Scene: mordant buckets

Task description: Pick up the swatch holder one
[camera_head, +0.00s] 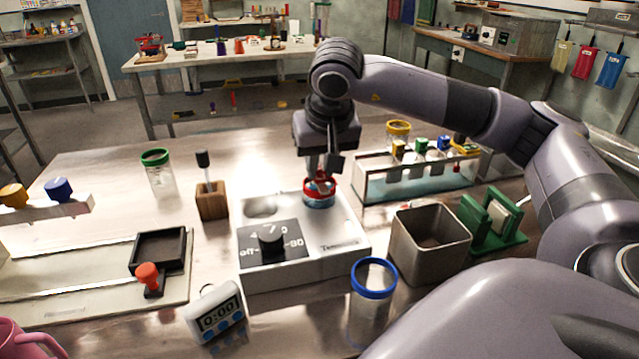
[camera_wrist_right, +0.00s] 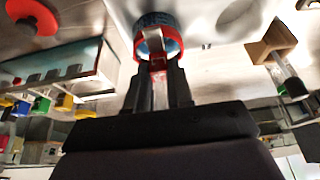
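No label marks swatch holder one, so I cannot tell surely which piece it is. A small red-topped piece (camera_wrist_right: 158,63) shows in the right wrist view between the fingertips of my right gripper (camera_wrist_right: 160,72). It is at the mouth of a red-rimmed jar (camera_head: 320,192) with a blue band, standing on the grey heater (camera_head: 342,236). In the head view my right gripper (camera_head: 322,168) points down right over that jar. Whether its fingers press on the red piece is too small to tell. My left gripper is not in view.
A glass trough (camera_head: 400,186) with colour-topped pieces stands right of the heater. A metal bin (camera_head: 431,242), a green stand (camera_head: 492,220) and a blue-rimmed jar (camera_head: 374,280) are near it. A wooden block (camera_head: 212,202) and a timer (camera_head: 214,311) stand left.

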